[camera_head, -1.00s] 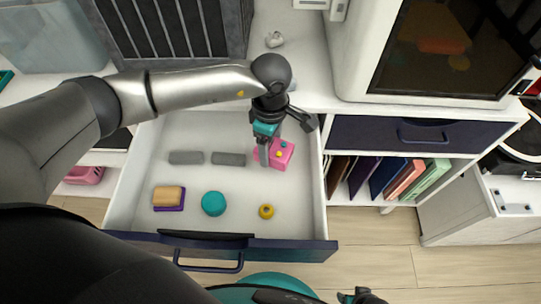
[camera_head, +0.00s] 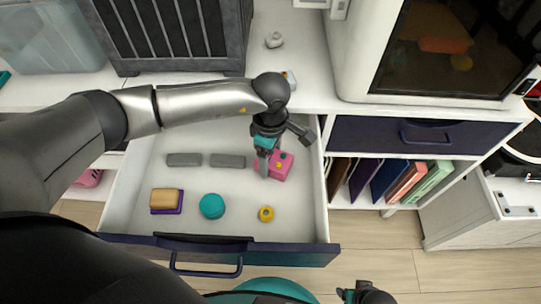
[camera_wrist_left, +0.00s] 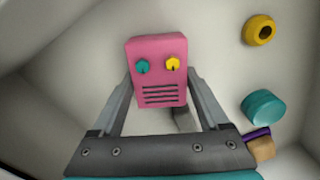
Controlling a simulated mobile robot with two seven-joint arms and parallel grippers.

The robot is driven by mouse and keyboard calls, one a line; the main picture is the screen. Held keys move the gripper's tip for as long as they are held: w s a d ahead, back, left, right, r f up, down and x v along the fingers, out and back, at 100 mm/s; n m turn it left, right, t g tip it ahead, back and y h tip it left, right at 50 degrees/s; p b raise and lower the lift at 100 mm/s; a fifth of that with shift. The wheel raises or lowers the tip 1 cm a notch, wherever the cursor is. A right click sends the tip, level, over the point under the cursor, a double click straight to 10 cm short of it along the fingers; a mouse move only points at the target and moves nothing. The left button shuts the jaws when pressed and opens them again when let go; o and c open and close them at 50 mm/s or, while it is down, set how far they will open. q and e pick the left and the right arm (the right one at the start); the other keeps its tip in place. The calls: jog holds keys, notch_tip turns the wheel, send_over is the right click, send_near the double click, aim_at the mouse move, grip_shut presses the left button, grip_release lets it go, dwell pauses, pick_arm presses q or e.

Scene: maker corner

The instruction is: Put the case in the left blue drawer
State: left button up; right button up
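The case is a pink box (camera_head: 283,170) with a teal and a yellow knob and dark slots; it also shows in the left wrist view (camera_wrist_left: 157,62). My left gripper (camera_head: 270,165) is inside the open drawer's outline, and its fingers (camera_wrist_left: 160,95) close in on both sides of the case, holding it. Whether the case touches the drawer floor I cannot tell. The left blue drawer (camera_head: 290,254) is pulled out, with a white inside and a dark blue front. My right gripper (camera_head: 365,293) shows only partly at the bottom edge.
In the drawer are two grey bars (camera_head: 228,161), a teal cylinder (camera_head: 211,206), a yellow ring (camera_head: 266,214) and a tan-and-purple block (camera_head: 166,201). The right blue drawer (camera_head: 400,135) is shut above upright folders (camera_head: 390,178). Free drawer floor lies between these items.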

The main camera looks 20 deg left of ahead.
aim_at(270, 157)
pick_arm(q)
jog(key=shift+o, duration=0.5)
jog(key=shift+r, duration=0.1)
notch_tip(270, 157, up, 12)
jog(key=p, duration=0.4)
pick_arm(e)
jog(key=s+d+f, duration=0.4)
jog(key=s, duration=0.2)
jog(key=shift+s+d+f, duration=0.15)
jog(key=shift+d+f, duration=0.05)
jog(key=shift+d, duration=0.2)
